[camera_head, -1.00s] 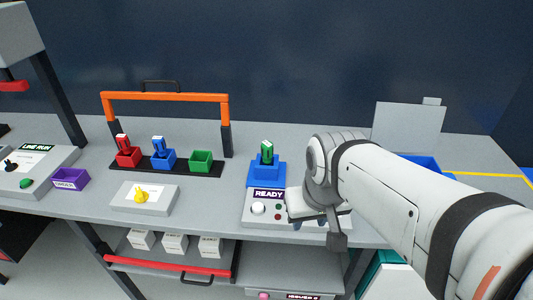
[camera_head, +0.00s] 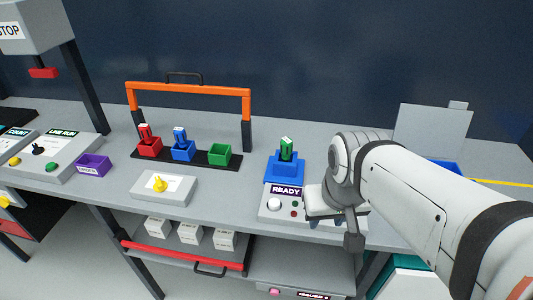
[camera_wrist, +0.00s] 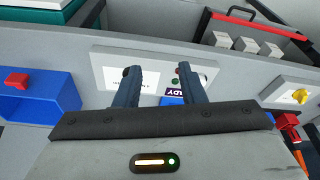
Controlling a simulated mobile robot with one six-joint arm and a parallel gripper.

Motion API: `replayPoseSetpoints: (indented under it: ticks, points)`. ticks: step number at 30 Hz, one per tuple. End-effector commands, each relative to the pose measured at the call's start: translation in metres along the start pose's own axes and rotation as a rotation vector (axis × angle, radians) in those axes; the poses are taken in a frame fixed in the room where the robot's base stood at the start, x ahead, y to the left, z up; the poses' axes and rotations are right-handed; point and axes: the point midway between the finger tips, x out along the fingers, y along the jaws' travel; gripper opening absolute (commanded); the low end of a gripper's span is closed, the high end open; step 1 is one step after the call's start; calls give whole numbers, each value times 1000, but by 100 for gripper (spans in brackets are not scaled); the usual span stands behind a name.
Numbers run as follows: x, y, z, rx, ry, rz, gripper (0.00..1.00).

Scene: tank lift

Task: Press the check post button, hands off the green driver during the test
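The check post (camera_head: 262,217) is a pale box with a READY sign (camera_head: 286,190), a round white button (camera_head: 274,205) and small green and red lamps. The green driver (camera_head: 286,150) stands upright in the blue holder (camera_head: 284,172) at the back of the post. My gripper (camera_wrist: 160,70) is open and empty, its two dark fingers apart over the post. In the head view it is right of the white button, mostly hidden by my wrist. In the wrist view the right finger seems to hide the button. My gripper is clear of the green driver.
A rack with an orange handle (camera_head: 190,88) holds a red driver (camera_head: 145,135), a blue driver (camera_head: 180,137) and an empty green holder (camera_head: 220,154). A box with a yellow switch (camera_head: 160,184) stands at left. A blue bin (camera_wrist: 40,98) lies on the other side.

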Motion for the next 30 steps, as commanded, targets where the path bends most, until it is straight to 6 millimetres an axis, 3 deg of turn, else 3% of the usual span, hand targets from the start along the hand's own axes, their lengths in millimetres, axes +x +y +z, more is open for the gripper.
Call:
replayPoseSetpoints:
  ticks: [14, 30]
  points:
    - [0, 0, 0, 0, 0, 0, 0]
    - [0, 0, 0, 0, 0, 0, 0]
